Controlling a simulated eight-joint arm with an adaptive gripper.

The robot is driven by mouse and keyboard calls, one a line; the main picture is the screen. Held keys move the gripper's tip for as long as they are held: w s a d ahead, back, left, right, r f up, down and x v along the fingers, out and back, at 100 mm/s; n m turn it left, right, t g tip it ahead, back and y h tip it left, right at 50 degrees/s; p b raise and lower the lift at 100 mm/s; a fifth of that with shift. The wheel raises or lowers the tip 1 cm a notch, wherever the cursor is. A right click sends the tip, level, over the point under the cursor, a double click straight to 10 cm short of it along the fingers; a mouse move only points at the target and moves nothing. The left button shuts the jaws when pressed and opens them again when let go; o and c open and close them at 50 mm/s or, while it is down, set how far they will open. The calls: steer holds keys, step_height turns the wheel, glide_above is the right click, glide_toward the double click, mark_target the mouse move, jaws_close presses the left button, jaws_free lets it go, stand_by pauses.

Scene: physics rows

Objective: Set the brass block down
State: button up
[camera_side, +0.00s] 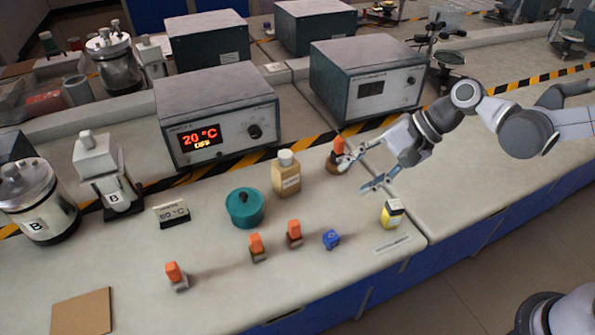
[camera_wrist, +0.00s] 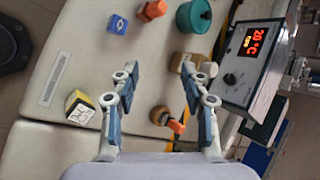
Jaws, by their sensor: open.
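An orange-topped block with a brownish base (camera_side: 338,150), which I take as the brass block, stands upright on the bench at my gripper's far finger. My gripper (camera_side: 354,174) is open, its fingers spread low over the bench. In the wrist view my gripper (camera_wrist: 160,74) has nothing clamped between its fingers. The same block (camera_wrist: 175,126) shows between the fingers, nearer the right one and apart from the left. Whether the right finger touches it I cannot tell. Its metal is hard to make out.
A tan bottle (camera_side: 286,176) and teal pot (camera_side: 244,208) stand left of my gripper. A yellow block (camera_side: 391,214) and blue cube (camera_side: 331,239) are in front. More orange-topped blocks (camera_side: 257,247) stand further left. A heater box (camera_side: 365,78) is behind.

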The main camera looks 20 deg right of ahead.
mark_target(255, 236)
steer(key=a+f+m+g+y, duration=0.1)
steer(key=a+f+m, duration=0.1)
steer(key=a, duration=0.2)
steer(key=w+a+f+m+g+y, duration=0.1)
steer(key=a+f+m+y, duration=0.1)
steer(key=a, duration=0.2)
steer(key=a+f+m+g+y, duration=0.1)
steer(key=a+f+m+y, duration=0.1)
steer(key=a+m, duration=0.1)
steer(key=shift+w+a+f+g, duration=0.25)
steer(key=shift+w+a+g, duration=0.15)
steer(key=shift+a, duration=0.35)
steer(key=x, duration=1)
steer(key=shift+a+f, duration=0.2)
steer(key=shift+a, duration=0.05)
steer(key=shift+w, duration=0.1)
jaws_close()
